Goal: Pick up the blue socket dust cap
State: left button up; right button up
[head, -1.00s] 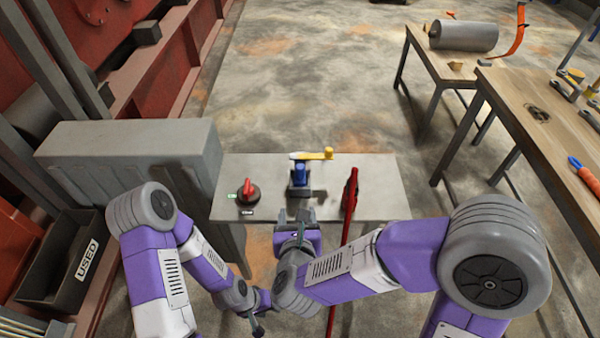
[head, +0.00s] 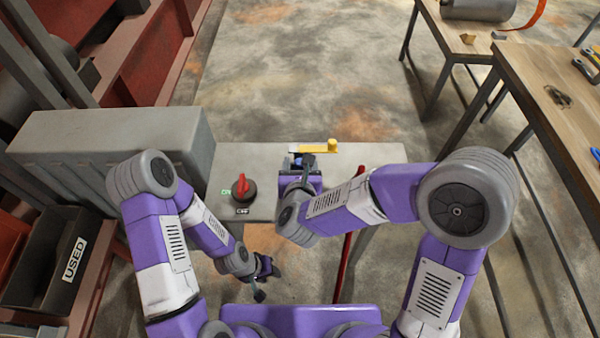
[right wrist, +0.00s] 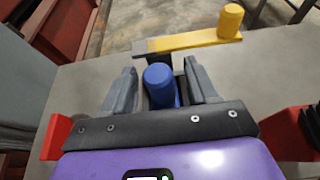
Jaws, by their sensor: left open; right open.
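The blue socket dust cap (right wrist: 161,86) stands between the two open grey fingers of my right gripper (right wrist: 160,74) in the right wrist view. A small gap shows at its right; I cannot tell whether the left finger touches it. In the head view the cap (head: 297,161) is mostly hidden by my right gripper (head: 304,164), which is over the grey bench. My left gripper (head: 263,281) is low, in front of the bench and away from the cap. Its fingers are small in the picture.
A yellow handle (head: 320,149) lies just beyond the cap. A red rotary knob (head: 241,187) stands on the grey bench (head: 378,155) to the left, and a red bar (head: 350,236) is at the right. A grey cabinet (head: 110,135) is at the left.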

jog(key=shift+w, duration=0.1)
jog(key=shift+c, duration=0.3)
jog(key=c, duration=1)
jog(key=shift+r, duration=0.1)
